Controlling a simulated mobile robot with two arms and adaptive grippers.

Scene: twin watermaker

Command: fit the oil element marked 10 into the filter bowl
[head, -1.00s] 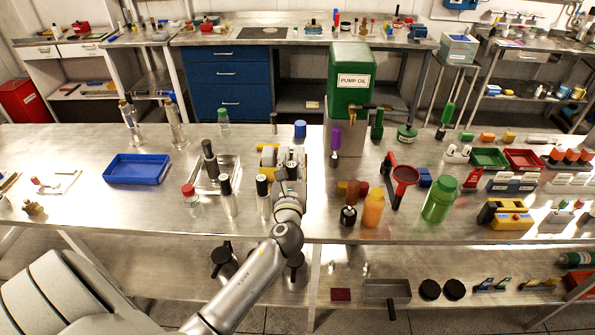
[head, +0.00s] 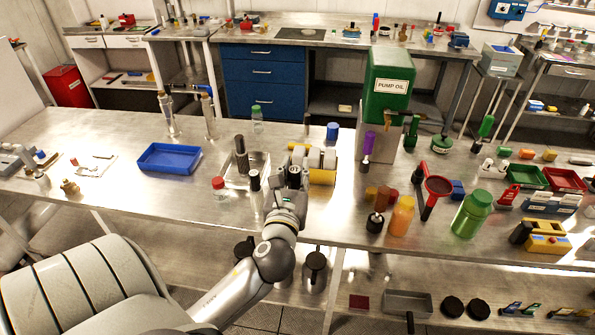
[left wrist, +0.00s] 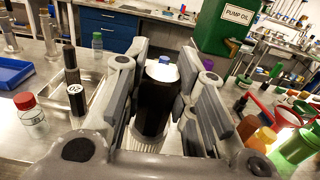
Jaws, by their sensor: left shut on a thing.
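My left gripper (head: 293,180) is over the front part of the bench. In the left wrist view its two fingers (left wrist: 160,95) are closed on the sides of an upright black element (left wrist: 152,100) with a pale ribbed lower part. Its mark is not readable, and its lower end is hidden by the gripper. Another black-topped element (head: 255,188) stands just left of the gripper; it shows a white mark in the left wrist view (left wrist: 76,97). A darker tall cylinder (head: 241,155) stands in a metal tray behind it. I cannot identify the filter bowl. My right gripper is not in view.
A yellow and grey fixture (head: 322,172) stands close behind and right of the gripper. A red-capped bottle (head: 219,190) stands to the left, with a blue tray (head: 170,158) beyond. The green pump oil tank (head: 388,85) and an orange bottle (head: 401,217) are to the right.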

